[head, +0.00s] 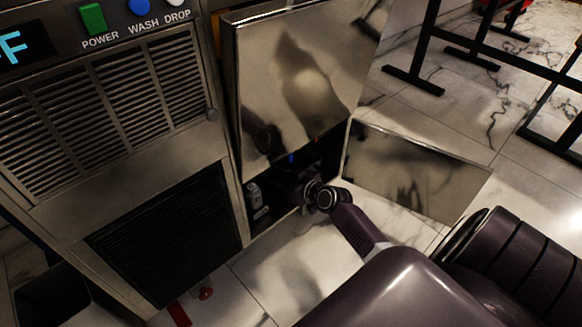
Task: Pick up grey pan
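I cannot make out a grey pan in the head view. My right arm comes in from the lower right, and its gripper (289,174) reaches into a dark low opening in the steel machine. The fingers are dark against the shadow, so I cannot see whether they are open, shut or holding something. The inside of the opening is mostly hidden by shadow, the arm and a steel door. My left gripper is not in view.
A steel door (297,75) hangs open above the opening, and a lower steel panel (415,170) stands open to the right. A small grey can (254,196) is inside. A red item (205,293) lies on the floor. Black metal frames (440,45) stand at upper right.

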